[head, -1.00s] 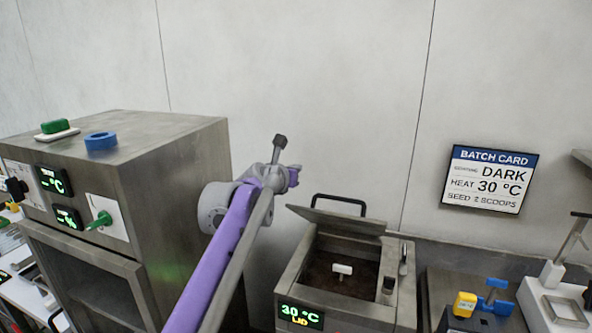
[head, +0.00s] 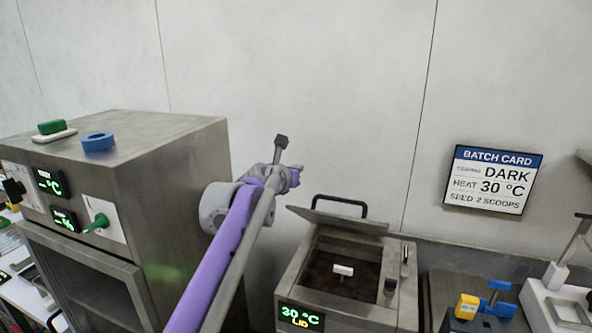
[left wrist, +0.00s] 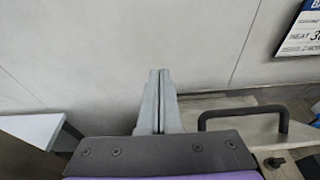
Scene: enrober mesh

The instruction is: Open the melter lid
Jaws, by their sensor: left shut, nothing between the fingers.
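The melter (head: 305,290) is a grey metal box with dark chocolate-like contents and a small white piece inside. Its display reads 30 °C and LID. The melter lid (head: 335,221) stands open, tilted up at the back edge, with a black bar handle (head: 340,199) on top. In the left wrist view the handle (left wrist: 243,113) is to the right of my left gripper (left wrist: 160,75). The gripper's two fingers are together, empty, and apart from the handle. In the head view my left arm is left of the lid. My right gripper is not in view.
A large steel cabinet (head: 170,160) stands close on the left, with a blue ring (head: 98,142) and a green block (head: 51,127) on top. The wall is behind. Right of the melter are a yellow block (head: 466,306) and a white device (head: 550,300).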

